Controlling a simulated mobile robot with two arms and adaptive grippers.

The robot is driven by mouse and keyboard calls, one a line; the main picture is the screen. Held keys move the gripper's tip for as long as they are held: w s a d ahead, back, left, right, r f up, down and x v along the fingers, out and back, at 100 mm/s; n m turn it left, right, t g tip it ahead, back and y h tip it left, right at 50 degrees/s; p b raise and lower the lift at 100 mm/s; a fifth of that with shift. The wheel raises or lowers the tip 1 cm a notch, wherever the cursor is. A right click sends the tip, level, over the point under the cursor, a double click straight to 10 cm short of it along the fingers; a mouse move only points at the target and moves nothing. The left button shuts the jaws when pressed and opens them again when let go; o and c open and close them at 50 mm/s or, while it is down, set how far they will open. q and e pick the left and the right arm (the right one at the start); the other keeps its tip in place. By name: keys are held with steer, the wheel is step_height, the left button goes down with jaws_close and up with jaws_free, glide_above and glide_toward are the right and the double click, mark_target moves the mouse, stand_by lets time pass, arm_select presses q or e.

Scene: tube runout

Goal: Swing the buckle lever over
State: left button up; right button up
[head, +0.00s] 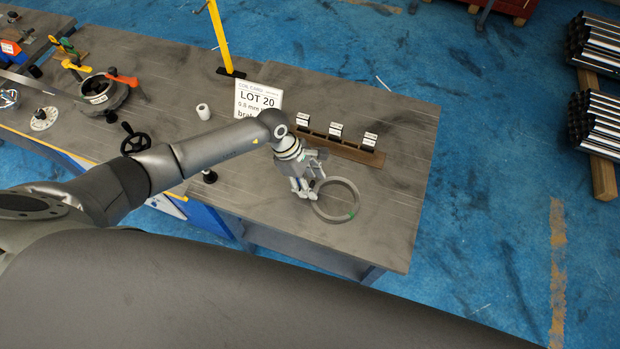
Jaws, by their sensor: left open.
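My left gripper (307,190) is open and points down at the near left side of a grey coiled ring (356,197). The ring lies flat on the bench and bears a small green mark. The fingers overlap the ring's edge in the picture; I cannot tell whether they touch it. Several handles are far to the left: an orange handle (122,78) by a round dark fixture (99,90), and black, yellow and green ones beside it. I cannot tell which is the buckle lever. My right gripper is not in view.
The grey bench (390,235) is clear around the ring. Behind it stand a brown rack (350,150) with three labelled blocks and a white LOT 20 card (257,99). A black handwheel (134,139) and a white cylinder (203,111) stand left; a yellow post (220,38) rises behind.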

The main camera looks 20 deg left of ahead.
arm_select(q)
steer(key=c, duration=1)
steer(key=shift+r, duration=0.1)
